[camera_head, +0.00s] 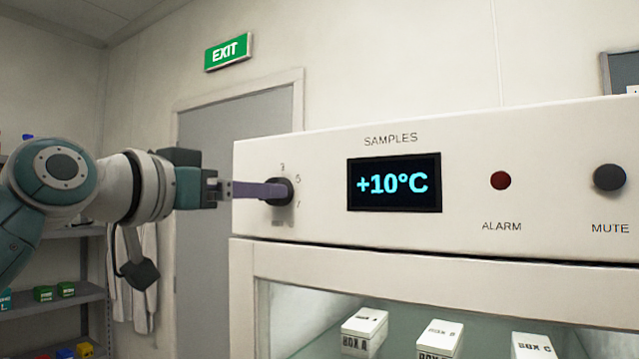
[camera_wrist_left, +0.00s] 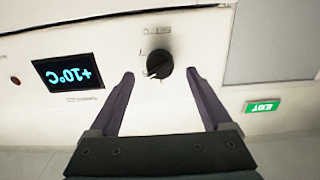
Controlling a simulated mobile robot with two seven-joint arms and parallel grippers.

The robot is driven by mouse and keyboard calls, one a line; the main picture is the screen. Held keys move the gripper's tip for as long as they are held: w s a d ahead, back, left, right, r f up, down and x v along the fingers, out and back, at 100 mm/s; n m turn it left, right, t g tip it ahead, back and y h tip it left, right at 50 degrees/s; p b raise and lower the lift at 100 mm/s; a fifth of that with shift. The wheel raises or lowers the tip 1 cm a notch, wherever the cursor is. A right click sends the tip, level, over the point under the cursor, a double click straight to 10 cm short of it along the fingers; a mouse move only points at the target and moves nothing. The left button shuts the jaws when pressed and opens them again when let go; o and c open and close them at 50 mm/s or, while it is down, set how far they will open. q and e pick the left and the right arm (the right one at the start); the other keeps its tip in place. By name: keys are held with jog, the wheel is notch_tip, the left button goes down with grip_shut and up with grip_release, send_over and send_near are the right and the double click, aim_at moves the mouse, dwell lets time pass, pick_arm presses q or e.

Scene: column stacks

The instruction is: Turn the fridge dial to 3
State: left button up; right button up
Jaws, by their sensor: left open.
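The dark round fridge dial (camera_head: 287,188) is on the left of the white SAMPLES panel. My left gripper (camera_head: 273,190) reaches in from the left. Its purple fingers are open, with the fingertips at either side of the dial's near edge in the left wrist view (camera_wrist_left: 160,76). No grip shows. My right gripper is out of view.
A display (camera_head: 394,184) reads +10°C. A red ALARM light (camera_head: 500,180) and a black MUTE knob (camera_head: 609,178) are farther right. White boxes (camera_head: 364,333) stand behind the glass below. A grey door (camera_head: 226,240) and EXIT sign (camera_head: 227,52) are behind.

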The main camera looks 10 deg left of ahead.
pick_arm(q)
jog(key=shift+p+x, duration=0.55)
jog(key=shift+x, duration=1.45)
grip_shut()
